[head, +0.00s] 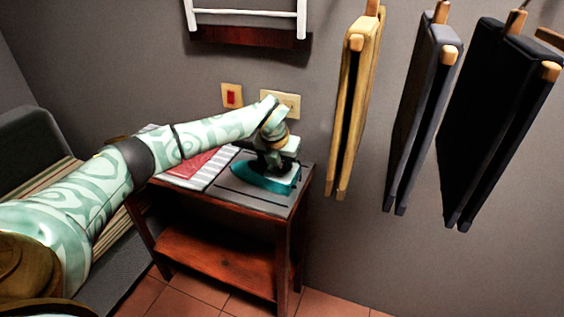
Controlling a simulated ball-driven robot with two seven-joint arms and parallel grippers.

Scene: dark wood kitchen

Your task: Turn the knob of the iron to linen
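The iron (262,181) is teal and stands on a grey mat (240,195) at the right end of a small wooden table (166,193). My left arm comes in from the left, and its gripper (277,152) is directly over the top of the iron, at or very close to it. The gripper and wrist cover the iron's upper part, so its knob and the marking for linen are hidden. The fingers are too small and overlapped to tell whether they are open or shut. My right gripper is not in view.
A red item and striped cloth (205,172) lie left of the iron. A padded seat (35,140) stands at the left. Folded boards (357,100) hang at the right. A switch (232,95) and a socket plate (281,104) are on the wall behind.

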